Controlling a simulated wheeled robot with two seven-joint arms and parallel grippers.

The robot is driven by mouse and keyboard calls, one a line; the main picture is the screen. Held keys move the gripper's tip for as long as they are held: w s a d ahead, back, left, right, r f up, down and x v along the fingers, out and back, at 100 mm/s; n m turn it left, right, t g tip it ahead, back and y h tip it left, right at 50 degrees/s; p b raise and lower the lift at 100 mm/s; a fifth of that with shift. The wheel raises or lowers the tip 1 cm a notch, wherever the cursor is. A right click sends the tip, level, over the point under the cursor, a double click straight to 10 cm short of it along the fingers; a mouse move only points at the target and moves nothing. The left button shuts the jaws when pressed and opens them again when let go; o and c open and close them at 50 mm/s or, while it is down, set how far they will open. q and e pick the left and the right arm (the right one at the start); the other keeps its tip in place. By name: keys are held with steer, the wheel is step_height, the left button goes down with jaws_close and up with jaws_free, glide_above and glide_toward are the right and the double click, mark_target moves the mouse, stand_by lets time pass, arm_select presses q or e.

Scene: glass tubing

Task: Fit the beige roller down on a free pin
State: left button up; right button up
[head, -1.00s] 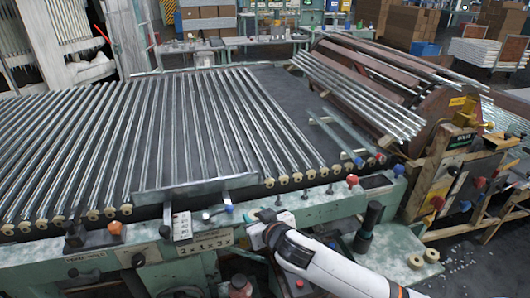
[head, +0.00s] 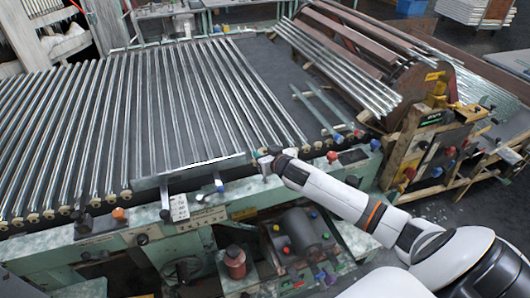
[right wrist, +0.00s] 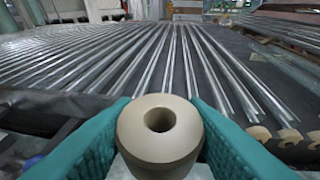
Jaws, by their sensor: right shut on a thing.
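The beige roller (right wrist: 160,150) is a short cylinder with a round hole in its upper face. It stands roughly upright between the two teal fingers of my right gripper (head: 270,159) in the right wrist view. In the head view this gripper is at the front edge of the rod table, right of the metal plate, and hides the roller. Beige rollers (right wrist: 289,138) sit in a row along the table's edge, at the lower right of the wrist view. I cannot make out a free pin. My left gripper is not in view.
Long glass tubes (head: 110,110) lie across the dark table behind the gripper. A metal plate (head: 190,167) stands just left of it. Red and blue knobs (head: 332,156) rise along the green frame to the right. A tube-laden drum rack (head: 400,95) stands further right.

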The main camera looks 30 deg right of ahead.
steer(key=b, duration=0.4)
glide_above(265, 181)
steer(key=shift+w+d+f, duration=0.1)
steer(key=shift+f, duration=1.35)
steer(key=shift+w+f, duration=0.1)
steer(key=shift+f, duration=1.3)
steer(key=shift+p, duration=0.4)
steer(key=shift+f+b, duration=1.75)
steer(key=shift+f, duration=0.7)
steer(key=o, duration=1)
steer(key=shift+r, duration=0.1)
steer(key=shift+o, duration=0.2)
steer(key=shift+s, duration=0.2)
steer(key=v, duration=1.1)
steer(key=shift+s+r+b, duration=0.2)
steer(key=shift+s+b, duration=0.15)
steer(key=shift+b, duration=0.05)
